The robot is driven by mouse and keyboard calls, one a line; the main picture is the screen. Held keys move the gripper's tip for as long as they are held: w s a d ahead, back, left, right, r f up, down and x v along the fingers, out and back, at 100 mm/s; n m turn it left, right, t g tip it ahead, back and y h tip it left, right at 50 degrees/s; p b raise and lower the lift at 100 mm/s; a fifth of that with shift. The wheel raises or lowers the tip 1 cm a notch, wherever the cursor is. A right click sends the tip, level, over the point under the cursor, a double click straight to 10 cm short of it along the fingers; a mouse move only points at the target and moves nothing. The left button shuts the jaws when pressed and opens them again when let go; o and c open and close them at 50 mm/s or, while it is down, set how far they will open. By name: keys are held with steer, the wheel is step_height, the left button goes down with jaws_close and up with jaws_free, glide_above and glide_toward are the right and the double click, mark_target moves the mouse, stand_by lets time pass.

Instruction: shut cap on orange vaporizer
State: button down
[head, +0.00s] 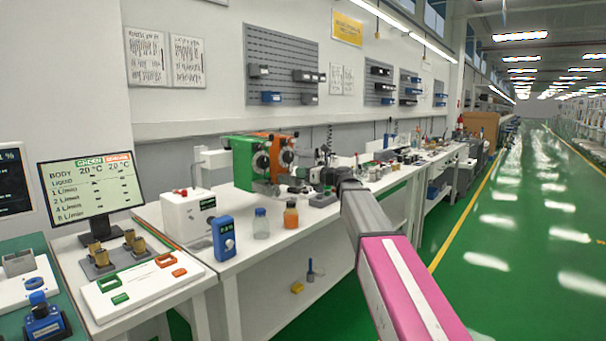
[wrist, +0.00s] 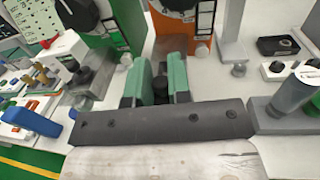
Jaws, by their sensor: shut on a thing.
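The orange vaporizer (head: 275,146) stands on the bench beside the green vaporizer (head: 243,163), with a dark dial on its front. In the wrist view its orange body (wrist: 183,28) is just beyond my fingers, and the green vaporizer (wrist: 112,30) is to its left. My gripper (wrist: 161,80) has green finger pads, shut on a small dark piece (wrist: 160,88), which looks like the cap. It is low in front of the orange vaporizer. The fingers hide most of the piece, and I cannot tell how it meets the vaporizer. In the head view my arm partly covers this area.
An amber bottle (head: 291,215), a clear blue-capped bottle (head: 261,223) and a blue handheld device (head: 224,238) stand towards the bench's front. A white box (head: 187,214) is at the left. In the wrist view a grey cylinder (wrist: 294,90) is close to my gripper's right.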

steer(key=n+g+y, duration=0.1)
steer(key=g, duration=0.1)
steer(key=w+n+g+y, duration=0.1)
steer(key=n, duration=0.1)
steer(key=shift+w+a+g, duration=0.1)
steer(key=shift+g, duration=0.3)
steer(key=n+g, duration=0.1)
steer(key=g, duration=0.1)
steer(key=n+g, duration=0.1)
steer(key=g, duration=0.1)
steer(key=w+n+g, duration=0.1)
steer(key=shift+a+n+g+y, duration=0.25)
steer(key=shift+n+g+y, duration=0.15)
steer(key=n+g, duration=0.2)
steer(key=g, duration=0.1)
steer(key=n+g, duration=0.1)
steer(key=g, duration=0.1)
steer(key=shift+w+a+n+h, duration=0.15)
steer(key=shift+a+n+h, duration=0.15)
steer(key=shift+a+h, duration=0.1)
steer(key=shift+a+n+g+h, duration=0.15)
steer(key=shift+n+g+h, duration=0.55)
steer(key=shift+n+g, duration=0.7)
steer(key=shift+g, duration=0.4)
steer(key=c, duration=1.1)
jaws_free()
steer(key=shift+f, duration=0.1)
